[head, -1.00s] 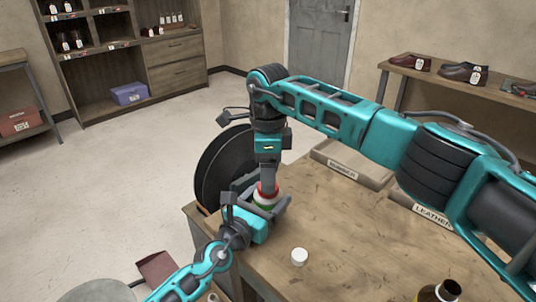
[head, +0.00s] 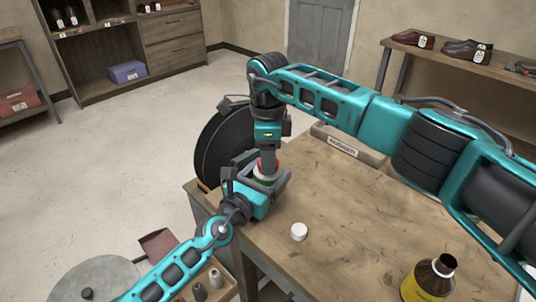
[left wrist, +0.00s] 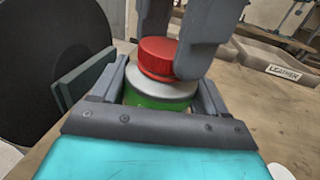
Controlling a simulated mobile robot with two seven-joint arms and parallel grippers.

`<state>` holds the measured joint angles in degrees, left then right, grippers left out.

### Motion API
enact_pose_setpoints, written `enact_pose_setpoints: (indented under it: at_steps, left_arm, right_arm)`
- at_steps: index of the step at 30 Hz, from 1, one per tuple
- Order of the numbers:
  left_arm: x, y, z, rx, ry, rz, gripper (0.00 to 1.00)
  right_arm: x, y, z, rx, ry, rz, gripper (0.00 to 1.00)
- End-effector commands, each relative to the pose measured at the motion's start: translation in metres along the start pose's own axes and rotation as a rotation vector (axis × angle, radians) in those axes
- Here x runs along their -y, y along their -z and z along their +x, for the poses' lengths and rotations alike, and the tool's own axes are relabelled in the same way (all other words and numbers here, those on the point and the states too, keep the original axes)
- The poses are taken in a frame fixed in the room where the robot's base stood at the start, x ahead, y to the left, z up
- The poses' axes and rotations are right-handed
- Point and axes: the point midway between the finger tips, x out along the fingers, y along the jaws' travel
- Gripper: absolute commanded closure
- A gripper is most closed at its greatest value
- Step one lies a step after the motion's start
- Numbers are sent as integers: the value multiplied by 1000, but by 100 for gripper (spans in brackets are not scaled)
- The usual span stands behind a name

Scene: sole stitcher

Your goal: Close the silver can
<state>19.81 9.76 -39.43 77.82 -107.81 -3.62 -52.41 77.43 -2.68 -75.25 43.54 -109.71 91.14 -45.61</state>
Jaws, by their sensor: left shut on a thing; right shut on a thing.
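The silver can (left wrist: 170,91), with a green label, stands upright near the far left of the workbench. It is mostly hidden by my grippers in the head view. My left gripper (head: 266,181) is shut around the can's body, one finger on each side. A red ribbed lid (left wrist: 157,56) sits on the can's top. My right gripper (head: 267,163) comes down from above and is shut on the red lid; its fingers also show in the left wrist view (left wrist: 182,38). Whether the lid is screwed tight, I cannot tell.
A large black disc (head: 220,145) stands at the bench's left edge. A white cap (head: 299,231) lies on the bench (head: 340,225). A brown bottle with a yellow label (head: 428,280) stands near the front. A labelled tray (head: 348,146) lies behind. The middle of the bench is clear.

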Motion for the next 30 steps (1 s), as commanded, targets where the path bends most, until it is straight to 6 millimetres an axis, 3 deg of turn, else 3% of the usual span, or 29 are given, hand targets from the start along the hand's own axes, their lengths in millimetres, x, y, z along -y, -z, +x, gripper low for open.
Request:
enact_pose_setpoints:
  at_steps: [5, 11, 24, 27, 30]
  left_arm:
    - [0, 0, 0, 0, 0, 0, 100]
    - [0, 0, 0, 0, 0, 0, 100]
    - [0, 0, 0, 0, 0, 0, 100]
    - [0, 0, 0, 0, 0, 0, 100]
    - [0, 0, 0, -1, 0, 0, 100]
  right_arm:
    - [0, 0, 0, 0, 0, 0, 88]
    - [0, 0, 0, 0, 0, 86, 88]
    - [0, 0, 1, 0, -1, 887, 88]
    - [0, 0, 1, -1, 0, 1038, 88]
    - [0, 0, 1, -1, -1, 1049, 88]
